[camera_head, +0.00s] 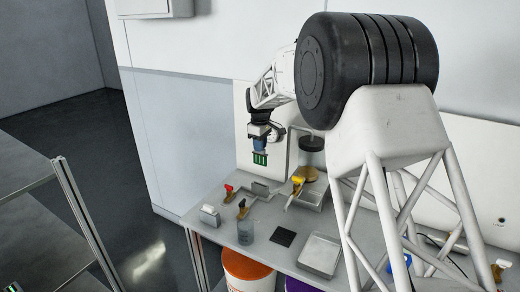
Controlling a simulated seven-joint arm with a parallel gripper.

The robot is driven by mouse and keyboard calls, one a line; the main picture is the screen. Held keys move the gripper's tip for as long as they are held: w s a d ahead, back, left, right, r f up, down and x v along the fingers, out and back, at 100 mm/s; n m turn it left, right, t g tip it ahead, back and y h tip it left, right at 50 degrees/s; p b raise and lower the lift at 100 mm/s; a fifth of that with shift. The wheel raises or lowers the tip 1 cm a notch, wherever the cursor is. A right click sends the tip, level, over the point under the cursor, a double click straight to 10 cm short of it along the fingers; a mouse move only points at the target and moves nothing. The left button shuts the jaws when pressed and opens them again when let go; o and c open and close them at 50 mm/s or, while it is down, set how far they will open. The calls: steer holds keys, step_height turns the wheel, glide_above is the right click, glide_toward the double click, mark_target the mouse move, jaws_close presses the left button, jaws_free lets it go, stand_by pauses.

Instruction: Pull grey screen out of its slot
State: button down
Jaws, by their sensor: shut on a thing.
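My gripper (260,141) hangs from my arm, pointing down, well above the back left of the bench. It is shut on a small dark panel with upright green stripes (260,158). The panel is clear of the bench. I cannot tell whether this panel is the grey screen, and its grip points are too small to make out. A small grey upright piece (261,188) stands on the bench below, but I cannot tell whether it is a screen or a slot.
An orange-rimmed bucket (247,268) stands below. Grey shelving (40,225) is at the left.

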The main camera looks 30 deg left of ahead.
steer(key=shift+r, duration=0.85)
steer(key=shift+r, duration=0.1)
steer(key=shift+d, duration=0.1)
